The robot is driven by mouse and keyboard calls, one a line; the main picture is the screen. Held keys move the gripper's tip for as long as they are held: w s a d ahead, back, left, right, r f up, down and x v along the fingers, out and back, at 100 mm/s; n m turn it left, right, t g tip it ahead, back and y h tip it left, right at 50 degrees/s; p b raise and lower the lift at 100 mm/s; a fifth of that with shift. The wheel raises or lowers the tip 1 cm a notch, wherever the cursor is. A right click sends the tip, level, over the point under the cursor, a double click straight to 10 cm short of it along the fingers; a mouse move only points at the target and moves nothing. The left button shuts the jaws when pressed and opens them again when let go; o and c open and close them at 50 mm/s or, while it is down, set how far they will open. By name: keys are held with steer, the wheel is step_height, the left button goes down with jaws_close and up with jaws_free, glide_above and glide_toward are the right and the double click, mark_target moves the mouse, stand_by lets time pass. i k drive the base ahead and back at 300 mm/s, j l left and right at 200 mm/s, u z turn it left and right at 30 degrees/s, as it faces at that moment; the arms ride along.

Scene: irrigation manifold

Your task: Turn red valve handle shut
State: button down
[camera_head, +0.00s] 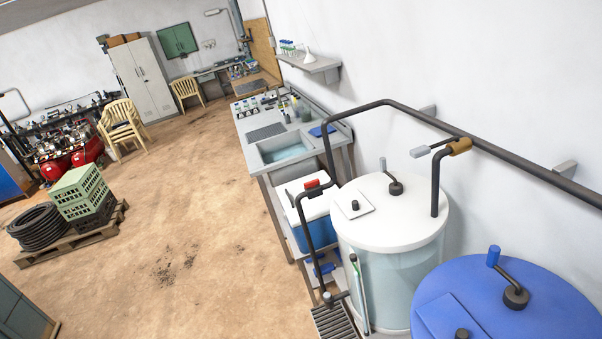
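A small red piece (312,184) shows left of the white tank, beside the bend of a dark pipe (308,235) and over the white lid of a blue cooler. I cannot tell whether it is a valve handle on the pipe or part of the cooler. A brass valve body (459,147) with a grey lever (420,152) sits on the pipework above the white tank. No other red handle is clear near the tanks. My gripper is not in view.
The white-lidded tank (400,222) and blue tank lid (540,300), with a blue-gripped crank (493,256), fill the lower right. A sink bench (270,150) runs along the wall. Green crates (78,192) stand on a pallet at left. The brown floor (190,210) between is open.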

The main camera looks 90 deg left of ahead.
mark_target(312, 183)
steer(key=u, duration=2.3)
steer(key=i+j, duration=0.25)
steer(key=i, duration=0.15)
steer(key=i+j, duration=0.3)
steer(key=i, duration=0.15)
steer(key=i+j+u, duration=0.1)
steer(key=i+j, duration=0.4)
steer(key=i, duration=0.35)
steer(key=i+j, duration=0.25)
steer(key=i, duration=0.2)
steer(key=j+u, duration=0.05)
